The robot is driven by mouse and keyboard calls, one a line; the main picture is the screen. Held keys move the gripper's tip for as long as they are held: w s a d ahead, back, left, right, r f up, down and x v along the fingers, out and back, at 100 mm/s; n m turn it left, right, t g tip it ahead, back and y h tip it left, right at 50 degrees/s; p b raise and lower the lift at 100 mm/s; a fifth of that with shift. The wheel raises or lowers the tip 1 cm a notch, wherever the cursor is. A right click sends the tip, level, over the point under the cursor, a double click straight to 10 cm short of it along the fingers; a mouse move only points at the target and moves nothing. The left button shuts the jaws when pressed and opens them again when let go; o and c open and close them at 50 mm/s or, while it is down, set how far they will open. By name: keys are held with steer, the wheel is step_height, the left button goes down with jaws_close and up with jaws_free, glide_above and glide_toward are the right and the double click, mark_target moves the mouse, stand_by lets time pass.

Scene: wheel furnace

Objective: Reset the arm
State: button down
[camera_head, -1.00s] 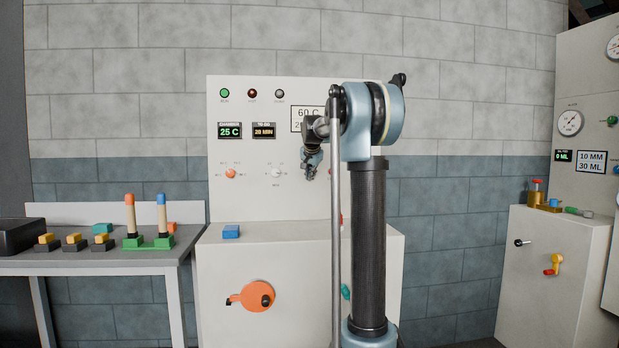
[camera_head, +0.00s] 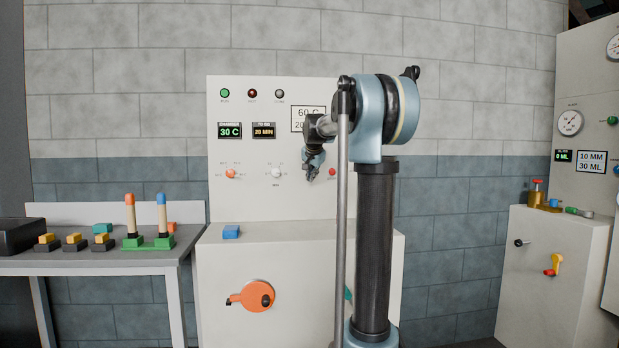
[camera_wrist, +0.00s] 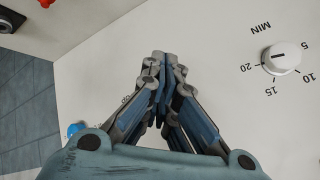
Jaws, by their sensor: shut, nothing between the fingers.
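My gripper (camera_head: 312,174) is shut and empty, in front of the upper control panel (camera_head: 235,195) of the white furnace cabinet. In the wrist view my gripper (camera_wrist: 162,60) has its fingertips together with nothing between them. A white timer knob (camera_head: 276,173) is to the left of the gripper in the head view; the wrist view shows this knob (camera_wrist: 280,58) with a MIN scale, apart from the fingers. The chamber display (camera_head: 230,131) reads 30 C and the timer display (camera_head: 264,131) reads 20 MIN. My arm hides part of the panel.
A red button (camera_head: 332,172) is just right of the gripper. A grey table (camera_head: 100,262) with colored blocks and handles is left. Another white cabinet (camera_head: 550,290) is right.

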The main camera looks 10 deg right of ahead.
steer(key=s+f+n+g, duration=0.2)
steer(key=s+f+n, duration=0.1)
steer(key=s+f, duration=0.9)
steer(key=s+f+n+g, duration=0.2)
steer(key=s+f, duration=1)
steer(key=s, duration=1.1)
steer(key=s+f+n+g+y, duration=0.1)
steer(key=s+f+n+g, duration=0.1)
steer(key=s+f, duration=1)
steer(key=s+n, duration=0.1)
steer(key=s, duration=0.5)
steer(key=shift+s+d+f+n+g, duration=0.15)
steer(key=shift+f+n+g, duration=0.15)
steer(key=shift+f+n, duration=0.1)
